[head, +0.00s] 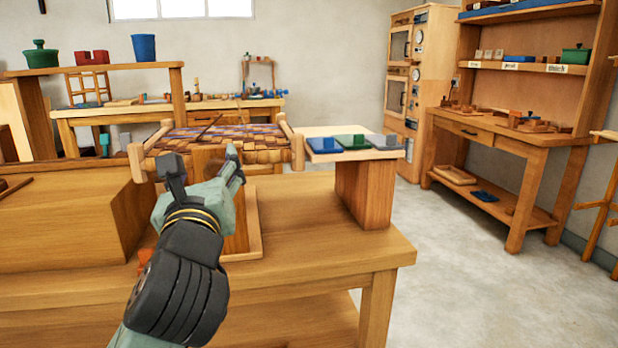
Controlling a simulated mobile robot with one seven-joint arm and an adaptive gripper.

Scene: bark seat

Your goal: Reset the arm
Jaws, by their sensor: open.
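My gripper (207,172) is at the left of centre in the head view, with its two fingers apart and nothing seen between them. My arm reaches up from the bottom edge, and the gripper is over the wooden workbench (330,250). Behind the gripper stands a woven bark seat (225,138) with a checkered brown and purple weave in a wooden frame. The gripper hides part of the seat's front and of the wooden tray (254,222) below it. I cannot tell whether the gripper touches anything.
A wooden stand (365,192) on the bench bears blue, green and grey blocks (353,141). A large wooden box (60,220) fills the bench's left. A small orange piece (144,259) lies near my arm. Shelves (515,135) stand at the right; the floor (465,290) there is clear.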

